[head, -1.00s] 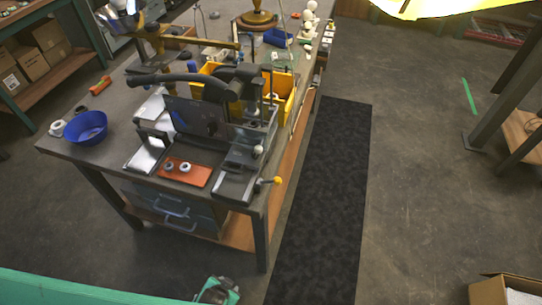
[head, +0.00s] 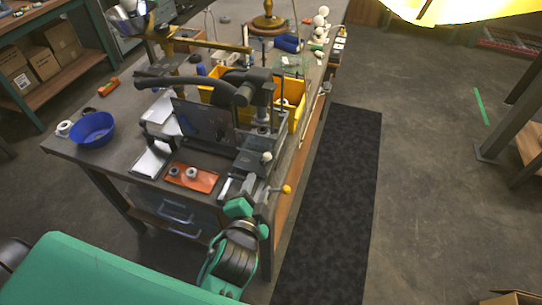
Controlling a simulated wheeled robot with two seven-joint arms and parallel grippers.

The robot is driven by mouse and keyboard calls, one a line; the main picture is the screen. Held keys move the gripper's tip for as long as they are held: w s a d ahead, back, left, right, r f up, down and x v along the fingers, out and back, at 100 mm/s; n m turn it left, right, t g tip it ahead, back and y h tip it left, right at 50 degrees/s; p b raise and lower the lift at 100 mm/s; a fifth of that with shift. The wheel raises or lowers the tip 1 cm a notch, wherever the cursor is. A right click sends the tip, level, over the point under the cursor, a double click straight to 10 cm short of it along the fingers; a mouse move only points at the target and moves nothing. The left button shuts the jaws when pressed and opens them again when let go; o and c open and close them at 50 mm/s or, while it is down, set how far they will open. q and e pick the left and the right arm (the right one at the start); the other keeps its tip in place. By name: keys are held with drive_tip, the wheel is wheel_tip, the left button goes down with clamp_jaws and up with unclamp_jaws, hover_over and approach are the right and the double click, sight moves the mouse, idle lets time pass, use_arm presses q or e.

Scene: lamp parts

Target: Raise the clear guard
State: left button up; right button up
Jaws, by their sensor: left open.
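The clear guard (head: 203,124) appears as a dark, see-through upright panel on the front of the bench machine (head: 256,88), and it looks lowered. A white ball knob (head: 267,157) and a yellow-tipped lever (head: 286,189) are at the machine's right side. My left gripper (head: 240,207) is at the bench's front edge, below and right of the guard and apart from it. Its jaws are small and hard to make out; it is open, with nothing seen in it. My right gripper is not in view.
An orange mat (head: 192,180) with small round parts lies before the guard. A blue bowl (head: 91,129) sits at the bench's left corner. Yellow bins (head: 292,112) stand behind the machine. A dark floor mat (head: 335,205) lies clear to the right.

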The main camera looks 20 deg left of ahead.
sight(267, 159)
use_arm(q)
drive_tip(key=p+x, duration=0.2)
drive_tip(key=x, duration=1.1)
drive_tip(key=shift+w+f+p, duration=0.15)
drive_tip(key=shift+w+p, duration=0.2)
drive_tip(key=shift+c, duration=0.4)
clamp_jaws()
